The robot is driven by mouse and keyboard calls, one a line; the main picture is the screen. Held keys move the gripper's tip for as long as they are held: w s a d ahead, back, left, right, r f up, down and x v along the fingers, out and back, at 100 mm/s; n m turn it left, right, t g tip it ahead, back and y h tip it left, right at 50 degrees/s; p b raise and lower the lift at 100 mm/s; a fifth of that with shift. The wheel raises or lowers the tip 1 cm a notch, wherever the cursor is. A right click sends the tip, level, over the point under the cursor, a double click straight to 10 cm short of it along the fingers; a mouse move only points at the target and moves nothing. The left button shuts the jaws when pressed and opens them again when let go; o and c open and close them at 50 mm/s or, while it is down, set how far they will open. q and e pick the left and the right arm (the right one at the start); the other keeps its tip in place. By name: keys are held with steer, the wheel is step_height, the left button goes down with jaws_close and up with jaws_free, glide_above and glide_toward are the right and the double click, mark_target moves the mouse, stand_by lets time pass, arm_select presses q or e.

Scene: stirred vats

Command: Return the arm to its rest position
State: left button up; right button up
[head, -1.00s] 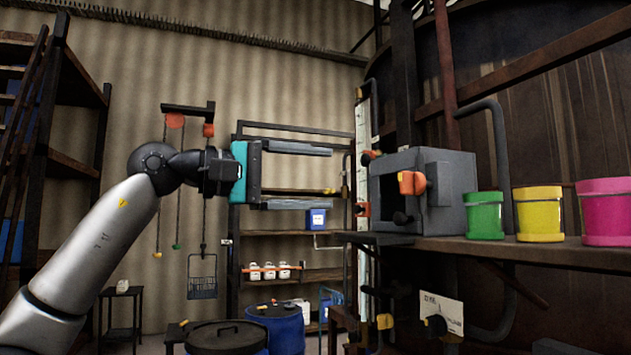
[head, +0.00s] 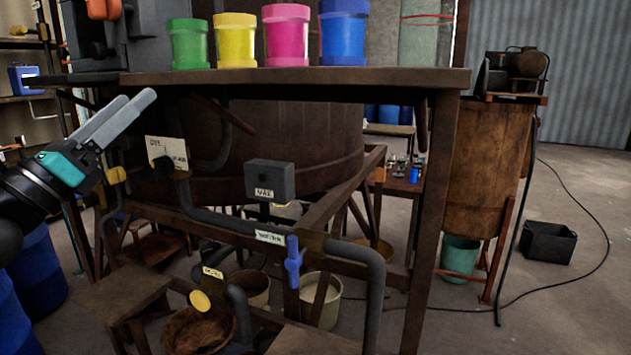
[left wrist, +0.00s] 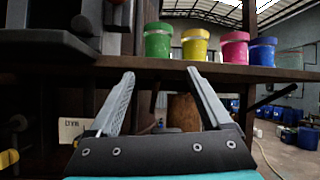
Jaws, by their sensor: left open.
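My left gripper (head: 118,120) is at the left of the head view, pointing up and to the right. Its two grey fingers are apart with nothing between them. In the left wrist view the open fingers (left wrist: 160,100) frame empty space in front of the underside of a shelf. The gripper is apart from the shelf and from the pots on it. My left arm enters at the left edge of the head view, and most of it is out of frame. My right gripper shows in neither view.
Green (head: 189,44), yellow (head: 235,40), pink (head: 287,36) and blue (head: 344,34) pots stand on the shelf (head: 300,77). Below are pipes with a blue valve handle (head: 293,262) and a grey box (head: 269,180). Blue drums (head: 38,270) stand lower left.

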arm_select(q)
steer(key=s+f+n+g+y, duration=0.25)
steer(key=f+n+y, duration=0.45)
steer(key=f+n, duration=0.85)
steer(key=s+f+n+g+y, duration=0.2)
steer(key=f+n+g+y, duration=0.2)
steer(key=f+n+y, duration=0.8)
steer(key=s+d+f+n+g+h, duration=0.3)
steer(key=s+d+f+n+g, duration=0.1)
steer(key=s+f, duration=0.4)
steer(key=s+d+f+n+g+h, duration=0.2)
steer(key=s+d+f+n+g, duration=0.15)
steer(key=s+f, duration=0.45)
steer(key=s+d+f+n+g+h, duration=0.3)
steer(key=s+f+g, duration=0.1)
steer(key=s+f, duration=0.4)
step_height(320, 180, down, 26)
steer(key=s+r+g+b, duration=0.1)
steer(key=b, duration=0.2)
steer(key=s+a+f+g+b, duration=0.1)
steer(key=s+a+f+b, duration=0.1)
steer(key=s+f, duration=1.3)
step_height(320, 180, down, 2)
steer(key=shift+s+a+f+g+b, duration=0.15)
steer(key=shift+a+g+b, duration=0.2)
steer(key=shift+b, duration=0.35)
